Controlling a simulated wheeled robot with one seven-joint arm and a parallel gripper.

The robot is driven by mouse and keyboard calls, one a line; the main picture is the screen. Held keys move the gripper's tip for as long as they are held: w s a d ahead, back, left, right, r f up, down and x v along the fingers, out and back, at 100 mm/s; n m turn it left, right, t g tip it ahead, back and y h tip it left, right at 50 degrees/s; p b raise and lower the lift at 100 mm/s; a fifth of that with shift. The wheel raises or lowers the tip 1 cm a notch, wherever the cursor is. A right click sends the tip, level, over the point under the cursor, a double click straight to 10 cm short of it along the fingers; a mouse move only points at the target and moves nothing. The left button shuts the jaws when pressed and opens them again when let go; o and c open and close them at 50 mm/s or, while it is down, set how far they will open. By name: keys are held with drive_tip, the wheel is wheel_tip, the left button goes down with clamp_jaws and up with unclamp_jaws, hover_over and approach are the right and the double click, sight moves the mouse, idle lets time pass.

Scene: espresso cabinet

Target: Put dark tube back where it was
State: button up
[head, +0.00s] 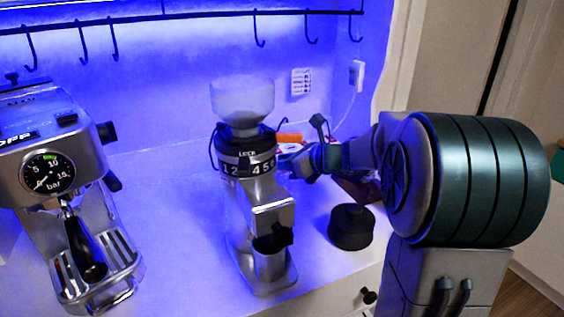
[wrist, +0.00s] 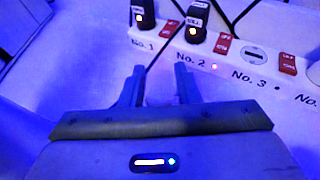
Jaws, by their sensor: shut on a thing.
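My gripper (wrist: 160,75) is over the power strip end of the counter. Its two fingers stand apart in the wrist view, with a pale blurred patch between them. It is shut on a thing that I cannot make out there. I cannot pick out the dark tube with certainty in either view.
A white power strip (wrist: 240,72) holds black plugs (wrist: 196,22) and a trailing cable. The grinder (head: 245,170) stands mid-counter, the espresso machine (head: 60,170) at left. A black round canister (head: 351,228) stands near the front right. The counter between machine and grinder is clear.

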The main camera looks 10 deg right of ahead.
drive_tip(key=shift+f, duration=0.15)
drive_tip(key=o, duration=1)
drive_tip(key=shift+r, duration=0.3)
drive_tip(key=p+v, duration=0.1)
drive_tip(key=v, duration=1.1)
drive_tip(key=shift+f, duration=0.15)
